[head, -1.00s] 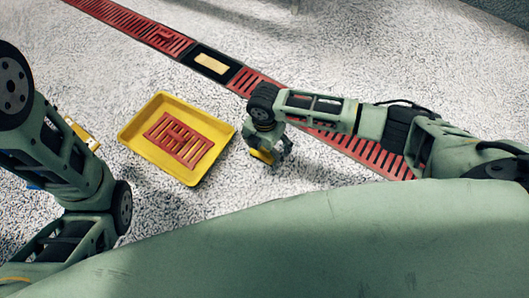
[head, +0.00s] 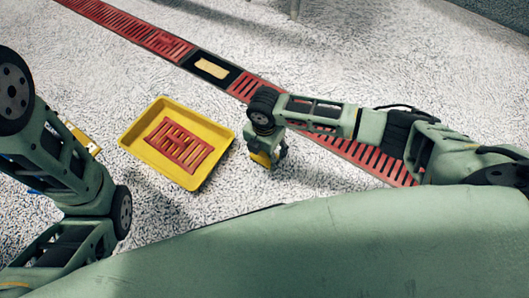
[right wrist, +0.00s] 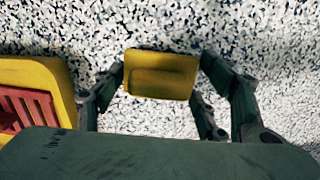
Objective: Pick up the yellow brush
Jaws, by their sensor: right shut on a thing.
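The yellow brush (right wrist: 160,75) shows in the right wrist view as a yellow block between the two fingers of my right gripper (right wrist: 163,95). In the head view a small yellow part of the brush (head: 261,159) shows beneath my right wrist. My right gripper (head: 268,158) is shut on the brush, just right of the yellow tray. The brush's underside is hidden, and I cannot tell whether it touches the floor. My left arm comes in at the left of the head view, but its gripper fingers are not visible.
A yellow tray (head: 213,172) holding a red slotted piece (head: 176,140) stands left of my right gripper. A red slotted strip (head: 130,22) runs diagonally behind, with a black section bearing a pale yellow block (head: 211,68). Speckled floor is clear in front of the tray.

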